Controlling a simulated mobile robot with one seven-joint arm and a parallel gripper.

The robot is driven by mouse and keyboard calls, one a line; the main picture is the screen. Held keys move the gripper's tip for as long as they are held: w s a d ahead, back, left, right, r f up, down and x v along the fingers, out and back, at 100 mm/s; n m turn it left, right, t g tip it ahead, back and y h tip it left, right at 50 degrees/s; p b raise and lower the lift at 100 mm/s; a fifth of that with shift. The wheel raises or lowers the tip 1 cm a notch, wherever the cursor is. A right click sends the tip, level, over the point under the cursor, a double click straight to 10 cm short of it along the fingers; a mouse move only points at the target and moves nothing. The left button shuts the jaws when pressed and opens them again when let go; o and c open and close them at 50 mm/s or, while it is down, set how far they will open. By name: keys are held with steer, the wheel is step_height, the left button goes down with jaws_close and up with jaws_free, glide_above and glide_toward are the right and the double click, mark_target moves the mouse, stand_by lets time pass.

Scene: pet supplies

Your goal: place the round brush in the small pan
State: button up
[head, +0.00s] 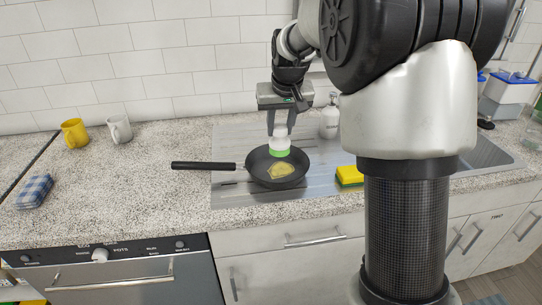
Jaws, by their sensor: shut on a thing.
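The round brush (280,145), white with a green lower band, is between the fingers of my gripper (280,131), which is shut on it. The brush is upright over the back part of the small pan (256,165). I cannot tell whether its underside touches the pan. The pan is dark, with a long black handle pointing left. A yellowish piece (281,171) lies in the pan in front of the brush. The bristles are not visible.
The pan stands on the metal sink drainboard (232,150). A yellow-green sponge (349,176) lies to the right, and a white bottle (329,121) stands behind. A yellow mug (75,133), a white mug (119,129) and a folded blue checked cloth (35,191) are at left.

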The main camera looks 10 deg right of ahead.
step_height(320, 180, down, 10)
steer(key=shift+r+b, duration=0.2)
steer(key=shift+b, duration=0.4)
steer(key=shift+f, duration=0.1)
steer(key=shift+f, duration=0.15)
steer(key=o, duration=1.1)
steer(key=shift+c, duration=0.2)
